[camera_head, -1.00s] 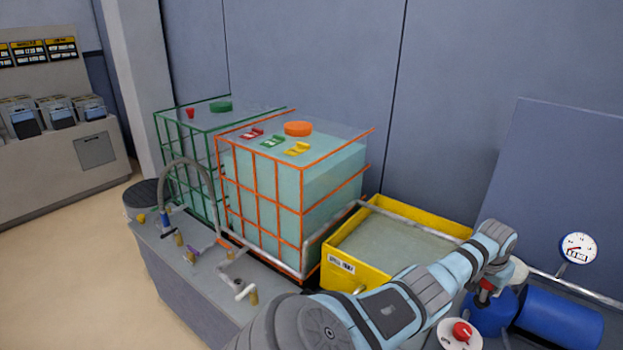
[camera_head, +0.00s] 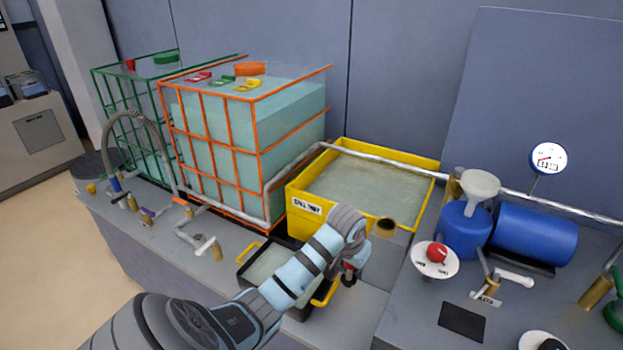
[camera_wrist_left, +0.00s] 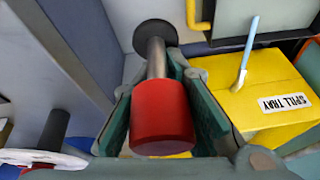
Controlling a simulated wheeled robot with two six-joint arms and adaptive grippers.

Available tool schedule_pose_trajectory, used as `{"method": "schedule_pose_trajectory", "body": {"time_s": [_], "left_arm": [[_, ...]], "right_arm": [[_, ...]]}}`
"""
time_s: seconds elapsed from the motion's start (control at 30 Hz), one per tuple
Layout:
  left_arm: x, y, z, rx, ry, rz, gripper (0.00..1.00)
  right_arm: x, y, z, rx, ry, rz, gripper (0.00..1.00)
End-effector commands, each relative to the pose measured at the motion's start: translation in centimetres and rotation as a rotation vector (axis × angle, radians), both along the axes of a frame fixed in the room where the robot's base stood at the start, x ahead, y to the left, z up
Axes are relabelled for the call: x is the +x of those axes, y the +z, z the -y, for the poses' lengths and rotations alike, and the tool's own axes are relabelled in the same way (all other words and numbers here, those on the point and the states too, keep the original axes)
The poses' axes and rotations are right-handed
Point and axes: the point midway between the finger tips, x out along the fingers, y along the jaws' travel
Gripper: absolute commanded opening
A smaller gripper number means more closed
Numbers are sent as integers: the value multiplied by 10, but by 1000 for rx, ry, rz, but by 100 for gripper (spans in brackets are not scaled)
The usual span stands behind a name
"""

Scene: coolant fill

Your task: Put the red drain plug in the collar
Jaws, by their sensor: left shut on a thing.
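The red drain plug (camera_wrist_left: 162,118) is a short red cylinder between the fingers of my left gripper (camera_head: 348,276), which is shut on it. A grey metal stem with a dark round end (camera_wrist_left: 155,37) shows beyond the red; I cannot tell whether it belongs to the plug. In the head view only a little red shows at the gripper, below my wrist. A brown round open-topped fitting (camera_head: 385,228), which may be the collar, is at the front right of the yellow spill tray (camera_head: 412,156), right of and behind my gripper. My right gripper is out of view.
A dark tray with yellow handles (camera_head: 248,272) lies just left of my gripper, partly hidden by my arm. A red-knob dial (camera_head: 435,257), blue tank (camera_head: 535,238) and white funnel (camera_head: 470,184) stand right. Orange-framed and green-framed tanks (camera_head: 220,150) stand back left.

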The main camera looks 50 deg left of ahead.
Motion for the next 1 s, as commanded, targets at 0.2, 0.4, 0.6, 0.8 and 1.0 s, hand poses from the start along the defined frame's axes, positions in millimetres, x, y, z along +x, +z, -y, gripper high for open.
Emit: {"method": "schedule_pose_trajectory", "body": {"time_s": [0.2, 0.4, 0.6, 0.8, 1.0], "left_arm": [[-2, -79, 0, -1, 1, -4, 0], [0, -134, 0, 0, 0, 1, 0], [0, -168, 0, 0, -1, 0, 0], [0, -182, -1, 2, -1, 3, 0], [0, -183, -1, 2, -1, 3, 0]], "right_arm": [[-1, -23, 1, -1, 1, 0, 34], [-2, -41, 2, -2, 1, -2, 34], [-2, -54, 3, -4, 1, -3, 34], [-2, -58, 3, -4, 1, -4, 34], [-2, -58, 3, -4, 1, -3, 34]]}}
